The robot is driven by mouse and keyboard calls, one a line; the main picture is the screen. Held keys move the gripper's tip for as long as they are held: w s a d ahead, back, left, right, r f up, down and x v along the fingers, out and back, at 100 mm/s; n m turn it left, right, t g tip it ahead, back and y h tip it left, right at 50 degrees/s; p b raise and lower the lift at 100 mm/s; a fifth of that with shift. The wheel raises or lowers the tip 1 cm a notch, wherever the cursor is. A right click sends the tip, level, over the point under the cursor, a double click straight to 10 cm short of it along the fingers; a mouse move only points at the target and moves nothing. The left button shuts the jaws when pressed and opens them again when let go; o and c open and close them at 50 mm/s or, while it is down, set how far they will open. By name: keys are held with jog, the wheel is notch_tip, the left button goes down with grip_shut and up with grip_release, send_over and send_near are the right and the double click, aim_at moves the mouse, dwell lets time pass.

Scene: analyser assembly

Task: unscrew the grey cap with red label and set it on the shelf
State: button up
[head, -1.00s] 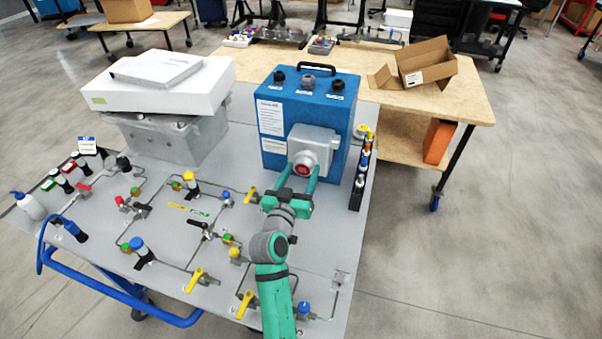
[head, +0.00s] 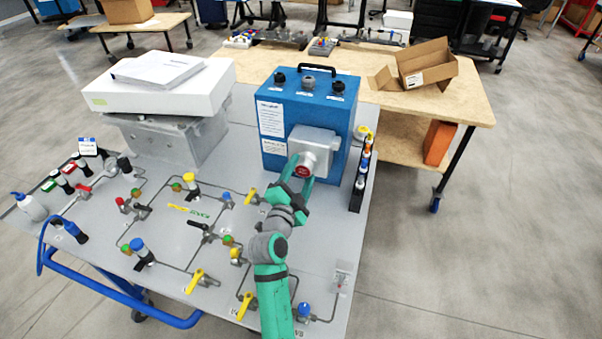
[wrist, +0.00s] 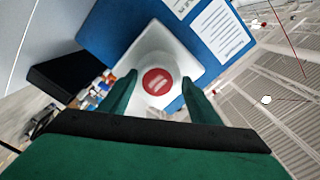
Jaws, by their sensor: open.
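The grey cap with the red label (head: 304,167) sits on the grey block (head: 317,143) on the front of the blue analyser box (head: 310,115). In the wrist view the red label (wrist: 157,82) faces the camera, with the grey block behind it. My gripper (head: 299,173) is in front of the cap with its green fingers apart. In the wrist view the fingers (wrist: 158,92) reach out on both sides of the label. I cannot tell whether either finger touches the cap.
A rack of small bottles (head: 360,178) stands right of the blue box. Tubing and yellow valve handles (head: 194,280) cover the panel left of my arm. A white box (head: 160,90) lies at the back left. A wooden table (head: 470,98) stands behind.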

jog(key=m, duration=0.6)
jog(key=shift+r+m, duration=0.1)
jog(key=shift+m, duration=0.3)
jog(key=shift+a, duration=0.1)
jog(key=c, duration=0.5)
jog(key=shift+r, duration=0.1)
jog(key=c, duration=0.8)
jog(key=o, duration=0.5)
jog(key=shift+r, duration=0.1)
jog(key=c, duration=0.3)
